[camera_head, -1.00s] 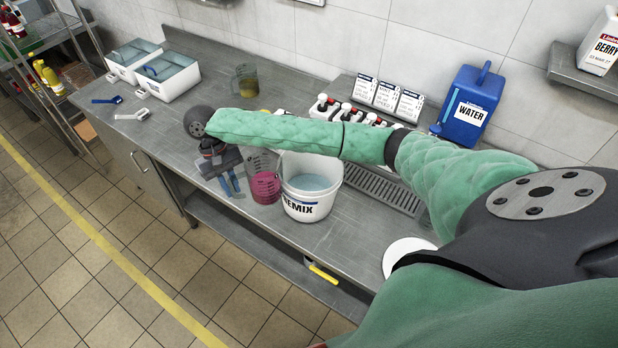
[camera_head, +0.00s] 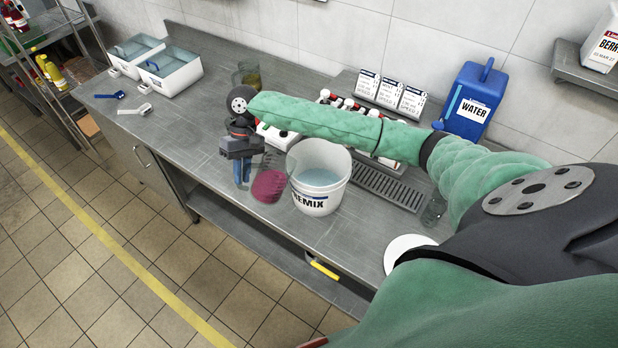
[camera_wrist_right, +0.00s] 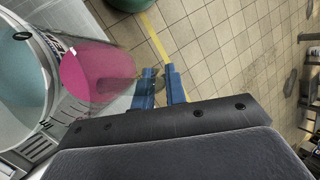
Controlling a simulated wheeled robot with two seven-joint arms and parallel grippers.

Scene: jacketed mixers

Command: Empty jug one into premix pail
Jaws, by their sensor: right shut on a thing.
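A clear jug of pink liquid (camera_head: 270,186) is at the left side of the white premix pail (camera_head: 318,202), leaning a little in the head view. The pail stands on the steel counter with pale blue-green liquid inside. My right gripper (camera_head: 243,178) is left of the jug, its blue fingers shut at the jug's handle side. In the right wrist view the fingers (camera_wrist_right: 160,88) are beside the pink jug (camera_wrist_right: 95,72), and the pail (camera_wrist_right: 22,95) is beyond it at the left edge. Whether the jug's base touches the counter is unclear. My left gripper is out of view.
Another clear jug (camera_head: 248,73) with brownish content stands at the back. Dispenser bottles are partly hidden behind my arm. A blue water container (camera_head: 472,100) stands back right, a white disc (camera_head: 408,252) front right. White bins (camera_head: 170,75) stand back left. The left counter is mostly clear.

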